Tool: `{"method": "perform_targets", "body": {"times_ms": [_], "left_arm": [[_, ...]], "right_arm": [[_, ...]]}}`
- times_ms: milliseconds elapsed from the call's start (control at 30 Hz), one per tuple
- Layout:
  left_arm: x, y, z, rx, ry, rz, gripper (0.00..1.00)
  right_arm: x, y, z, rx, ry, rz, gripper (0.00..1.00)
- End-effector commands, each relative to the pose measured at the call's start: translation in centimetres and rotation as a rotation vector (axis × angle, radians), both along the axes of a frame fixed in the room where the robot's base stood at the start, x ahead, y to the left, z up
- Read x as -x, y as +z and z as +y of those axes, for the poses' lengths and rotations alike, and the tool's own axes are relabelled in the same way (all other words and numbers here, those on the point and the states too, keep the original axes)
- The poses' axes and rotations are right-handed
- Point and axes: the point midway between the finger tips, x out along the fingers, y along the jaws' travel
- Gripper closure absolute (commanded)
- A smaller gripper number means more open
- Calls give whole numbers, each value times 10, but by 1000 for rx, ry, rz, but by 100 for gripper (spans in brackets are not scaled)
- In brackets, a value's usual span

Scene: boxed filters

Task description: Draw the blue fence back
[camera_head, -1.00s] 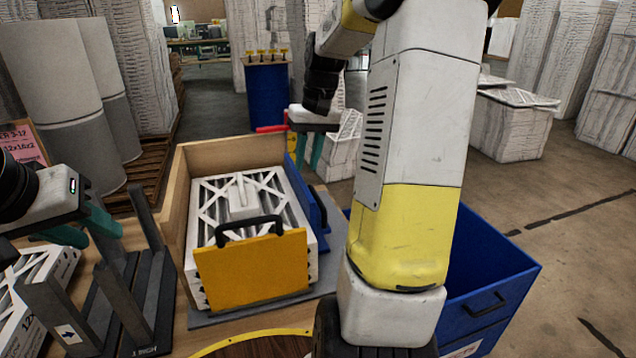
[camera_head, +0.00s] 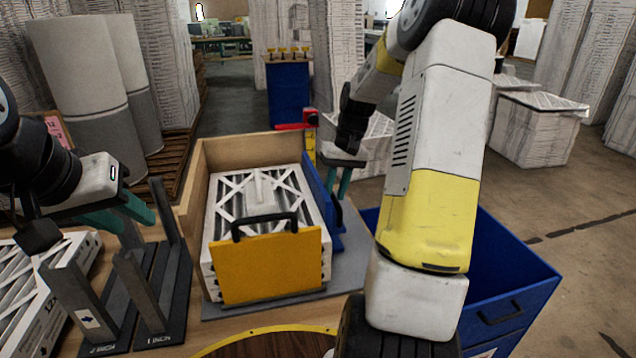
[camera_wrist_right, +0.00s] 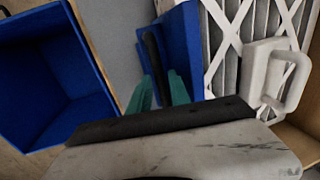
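The blue fence (camera_head: 322,200) stands upright along the right side of the white pleated filter (camera_head: 258,195), inside the wooden box (camera_head: 240,146). In the right wrist view the blue fence (camera_wrist_right: 182,48) carries a dark upright handle (camera_wrist_right: 154,62). My right gripper (camera_head: 338,190) is low beside the fence. Its teal fingertips (camera_wrist_right: 160,85) are apart, one on each side of the handle's lower end; I see no clear contact. My left gripper (camera_head: 138,218) is open and empty above the dark slotted racks at left.
A yellow-orange plate with a black handle (camera_head: 268,265) stands at the filter's front. A blue bin (camera_head: 505,275) is at right, partly behind my right arm. Dark upright racks (camera_head: 150,290) and another filter (camera_head: 35,300) are at left. A red-topped post (camera_head: 300,125) stands behind.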

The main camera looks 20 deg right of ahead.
Motion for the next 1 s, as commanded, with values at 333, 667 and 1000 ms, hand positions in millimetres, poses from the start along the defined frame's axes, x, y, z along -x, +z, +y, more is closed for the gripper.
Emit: {"method": "perform_targets", "body": {"times_ms": [333,667,1000], "left_arm": [[0,0,0,0,0,0,64],[0,0,0,0,0,0,64],[0,0,0,0,0,0,64]], "right_arm": [[0,0,0,0,0,0,100],[0,1,0,0,0,0,100],[0,1,0,0,0,-1,100]]}}
